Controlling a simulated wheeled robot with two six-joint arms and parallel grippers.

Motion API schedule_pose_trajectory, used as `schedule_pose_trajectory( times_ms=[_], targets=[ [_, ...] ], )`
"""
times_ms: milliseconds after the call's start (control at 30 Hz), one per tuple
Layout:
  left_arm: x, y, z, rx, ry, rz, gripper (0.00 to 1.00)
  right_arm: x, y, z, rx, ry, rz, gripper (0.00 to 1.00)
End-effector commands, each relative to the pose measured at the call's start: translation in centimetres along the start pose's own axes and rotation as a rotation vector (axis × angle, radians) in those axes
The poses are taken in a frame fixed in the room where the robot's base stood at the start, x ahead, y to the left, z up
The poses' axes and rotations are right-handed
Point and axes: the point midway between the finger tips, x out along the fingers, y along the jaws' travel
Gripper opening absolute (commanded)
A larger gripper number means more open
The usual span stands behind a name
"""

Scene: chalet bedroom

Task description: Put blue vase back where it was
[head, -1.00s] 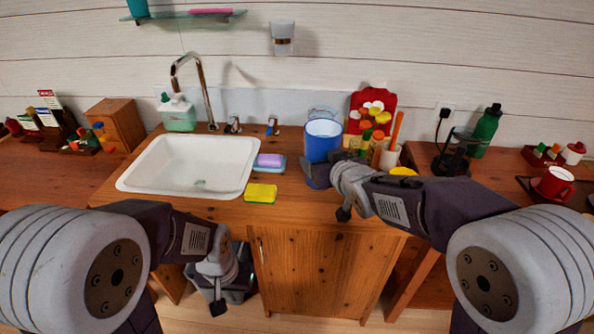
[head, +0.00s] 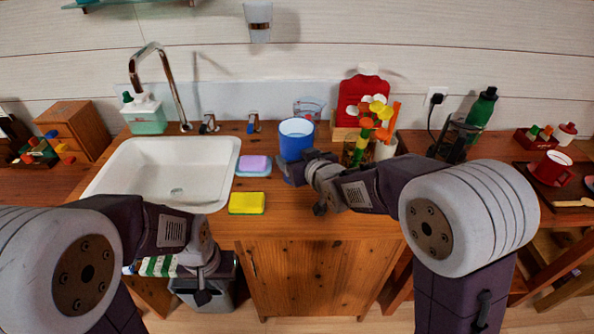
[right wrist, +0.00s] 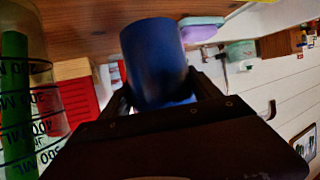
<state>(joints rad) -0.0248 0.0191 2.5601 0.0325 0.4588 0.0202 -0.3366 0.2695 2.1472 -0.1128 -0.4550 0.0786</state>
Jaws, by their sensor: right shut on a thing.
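The blue vase (head: 296,138) is upright at the counter, right of the sink, with a pale inside. My right gripper (head: 297,168) is shut on its lower part, which it partly hides. In the right wrist view the vase (right wrist: 155,62) sits between the two fingers. I cannot tell whether its base touches the counter. My left gripper (head: 204,294) hangs low in front of the cabinet, away from the vase; its jaws are too small and dark to read.
Left of the vase are a lilac soap (head: 254,163) and a yellow sponge (head: 246,204) beside the white sink (head: 215,150). A clear measuring cup (head: 309,107) is behind it. Flowers (head: 372,115) and a red board (head: 360,95) stand right. Counter in front is bare.

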Motion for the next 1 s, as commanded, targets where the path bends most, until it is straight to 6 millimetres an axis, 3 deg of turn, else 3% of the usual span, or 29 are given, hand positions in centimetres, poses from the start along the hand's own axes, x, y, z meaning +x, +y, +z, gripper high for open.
schedule_pose_trajectory(
  times_ms=[267,667,700,767,1000],
  targets=[
    [1.0,0.0,0.1,0.0,0.0,0.0,0.0,1.3,0.0,3.0,-0.001,0.005,0.0,0.0],
    [1.4,0.0,0.1,0.0,0.0,0.0,0.0,1.5,0.0,3.5,-0.001,0.007,0.0,0.0],
    [1.3,0.0,0.1,0.0,0.0,0.0,0.0,1.5,0.0,3.7,0.0,0.0,0.0,0.78],
    [1.2,0.0,0.1,0.0,0.0,0.0,0.0,1.5,0.0,3.6,0.0,0.0,0.0,0.94],
    [1.2,0.0,0.1,0.0,0.0,0.0,0.0,1.5,0.0,3.6,0.0,0.0,0.0,0.94]
  ],
)
